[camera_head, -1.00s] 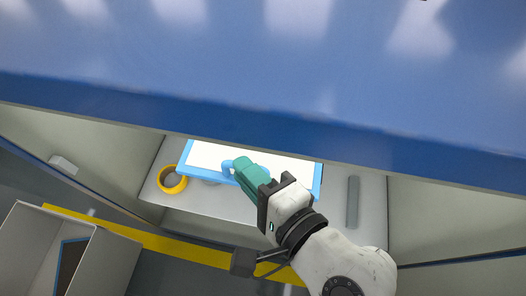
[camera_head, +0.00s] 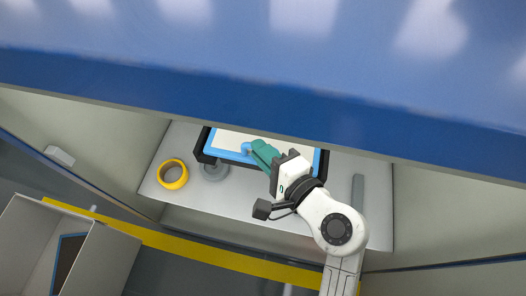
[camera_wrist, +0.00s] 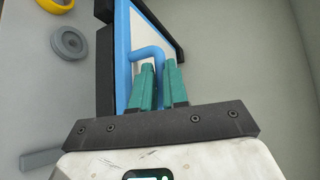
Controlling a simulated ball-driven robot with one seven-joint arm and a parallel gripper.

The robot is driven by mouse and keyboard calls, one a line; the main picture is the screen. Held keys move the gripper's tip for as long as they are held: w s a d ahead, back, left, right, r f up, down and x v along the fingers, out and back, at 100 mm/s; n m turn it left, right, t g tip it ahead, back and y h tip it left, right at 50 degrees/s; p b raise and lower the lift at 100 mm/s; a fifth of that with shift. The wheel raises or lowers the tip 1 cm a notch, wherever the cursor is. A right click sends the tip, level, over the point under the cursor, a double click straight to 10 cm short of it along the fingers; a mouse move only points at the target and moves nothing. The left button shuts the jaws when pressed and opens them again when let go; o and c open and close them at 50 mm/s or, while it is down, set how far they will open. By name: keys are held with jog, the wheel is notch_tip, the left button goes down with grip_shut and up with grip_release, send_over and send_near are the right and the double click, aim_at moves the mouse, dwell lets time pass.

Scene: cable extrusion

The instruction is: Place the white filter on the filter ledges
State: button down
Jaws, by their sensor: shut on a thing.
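The white filter (camera_head: 232,140) is a flat white panel with a blue frame and a blue handle. It lies within the black ledges (camera_head: 207,152), whose dark edges show at its left and right ends. My gripper (camera_head: 254,148) has teal fingers shut on the blue handle at the filter's front edge. In the wrist view my gripper (camera_wrist: 159,80) holds the handle, and the filter (camera_wrist: 122,50) stands between black ledge pieces (camera_wrist: 105,65). The filter's far edge is hidden by the blue hood in the head view. I cannot tell whether it rests fully on the ledges.
A yellow ring (camera_head: 172,174) and a grey round part (camera_head: 214,171) lie on the grey surface at left. A grey bar (camera_head: 357,200) lies at right. The large blue hood (camera_head: 260,90) overhangs the space. An open grey box (camera_head: 30,235) stands at lower left.

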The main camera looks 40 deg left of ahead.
jog(key=c, duration=1.1)
grip_release()
jog(key=shift+c, duration=0.2)
jog(key=shift+d, duration=0.1)
jog(key=v, duration=1.2)
jog(key=shift+r, duration=0.1)
